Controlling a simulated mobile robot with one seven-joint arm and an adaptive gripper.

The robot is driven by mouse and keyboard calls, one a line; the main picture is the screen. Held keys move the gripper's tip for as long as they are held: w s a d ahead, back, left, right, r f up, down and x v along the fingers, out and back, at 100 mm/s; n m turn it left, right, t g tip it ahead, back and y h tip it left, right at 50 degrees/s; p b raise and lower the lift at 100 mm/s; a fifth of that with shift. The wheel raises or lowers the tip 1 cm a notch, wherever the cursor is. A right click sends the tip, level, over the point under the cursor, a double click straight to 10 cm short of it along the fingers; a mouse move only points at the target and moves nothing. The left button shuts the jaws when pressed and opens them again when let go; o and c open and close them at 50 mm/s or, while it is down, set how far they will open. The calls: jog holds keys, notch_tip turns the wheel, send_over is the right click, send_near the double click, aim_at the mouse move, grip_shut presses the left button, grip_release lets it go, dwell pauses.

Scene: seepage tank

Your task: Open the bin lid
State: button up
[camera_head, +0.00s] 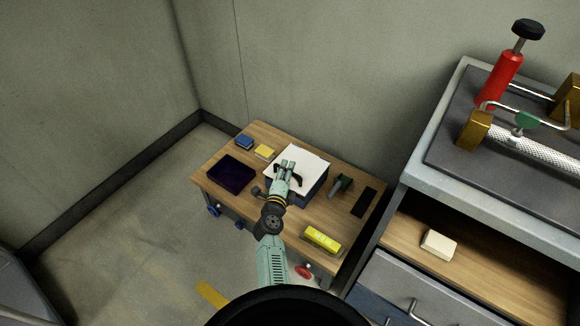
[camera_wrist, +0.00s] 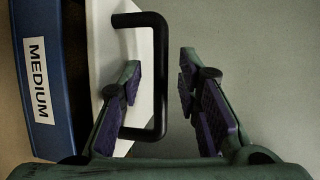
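The bin is a dark blue box (camera_head: 315,190) with a white lid (camera_head: 312,160), on the small wooden table in the head view. In the wrist view the blue side (camera_wrist: 36,60) carries a "MEDIUM" label, and the white lid (camera_wrist: 105,40) bears a black loop handle (camera_wrist: 160,60). My gripper (camera_head: 286,168) is over the lid at the handle. In the wrist view my gripper (camera_wrist: 165,100) is open, with the handle's bar between its fingers. Contact cannot be told.
A dark open tray (camera_head: 231,174), a blue block (camera_head: 244,142) and a yellow block (camera_head: 264,152) lie left of the bin. A taller workbench (camera_head: 425,178) stands at right; walls close behind.

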jog(key=shift+w+d, duration=0.1)
jog(key=shift+w, duration=0.3)
grip_shut()
dwell(0.7)
